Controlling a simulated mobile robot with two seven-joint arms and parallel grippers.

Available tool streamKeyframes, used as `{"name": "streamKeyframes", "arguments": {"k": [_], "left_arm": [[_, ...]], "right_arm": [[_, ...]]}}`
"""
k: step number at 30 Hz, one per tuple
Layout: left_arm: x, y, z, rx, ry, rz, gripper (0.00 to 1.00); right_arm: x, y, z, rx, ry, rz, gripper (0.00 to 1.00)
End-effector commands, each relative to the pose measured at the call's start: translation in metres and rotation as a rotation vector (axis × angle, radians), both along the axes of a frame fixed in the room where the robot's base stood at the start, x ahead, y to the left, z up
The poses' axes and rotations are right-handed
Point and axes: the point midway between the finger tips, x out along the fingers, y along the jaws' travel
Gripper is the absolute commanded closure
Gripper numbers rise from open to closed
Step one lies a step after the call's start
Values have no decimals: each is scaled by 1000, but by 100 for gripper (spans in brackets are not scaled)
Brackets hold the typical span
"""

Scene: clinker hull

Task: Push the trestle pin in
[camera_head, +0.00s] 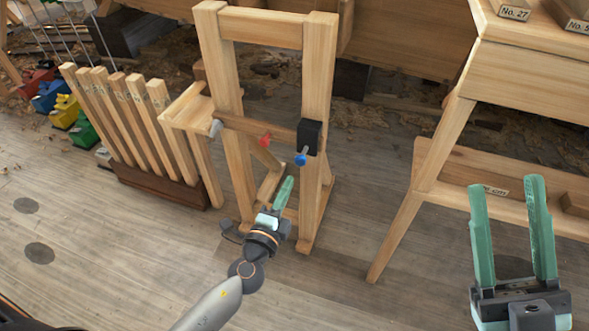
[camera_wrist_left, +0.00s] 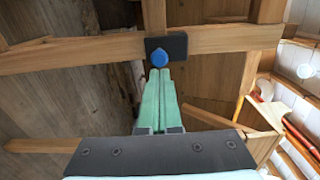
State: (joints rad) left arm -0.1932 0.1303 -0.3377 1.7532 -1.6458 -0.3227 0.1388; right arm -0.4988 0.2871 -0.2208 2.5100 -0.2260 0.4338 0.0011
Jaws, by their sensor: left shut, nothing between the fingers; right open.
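The wooden trestle (camera_head: 321,90) stands upright in the middle of the head view. A black block (camera_head: 309,135) is on its right upright, and a pin with a blue head (camera_head: 300,159) sticks out from it toward me. In the left wrist view the blue head (camera_wrist_left: 160,57) shows against the dark block (camera_wrist_left: 178,46). My left gripper (camera_head: 287,182) is shut and empty, just below the blue head in the head view. Its fingertips (camera_wrist_left: 159,72) point at the head; I cannot tell whether they touch. My right gripper (camera_head: 506,187) is open and empty at the lower right.
A red-headed pin (camera_head: 265,139) and a grey peg (camera_head: 215,128) are on the trestle's crossbar. A rack of wooden slats (camera_head: 120,110) stands left, with coloured bins (camera_head: 65,111) beyond. A wooden bench (camera_head: 520,60) stands at the right. The floor in front is clear.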

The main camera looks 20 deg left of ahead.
Motion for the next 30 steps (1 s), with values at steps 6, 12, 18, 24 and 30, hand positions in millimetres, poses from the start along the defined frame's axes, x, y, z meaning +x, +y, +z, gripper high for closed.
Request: {"name": "streamKeyframes", "arguments": {"k": [6,12,18,24,30], "left_arm": [[37,-1,1,0,-1,2,100],[51,-2,0,1,0,0,100],[52,-2,-1,1,1,0,100],[53,-2,-1,0,1,0,100],[71,-2,-2,-1,-1,1,100]], "right_arm": [[0,0,3,-2,-2,-3,50],[0,0,3,-3,-2,-4,50],[0,0,2,-3,-2,-4,50],[0,0,2,-3,-2,-4,50],[0,-1,-5,1,1,-2,50]]}}
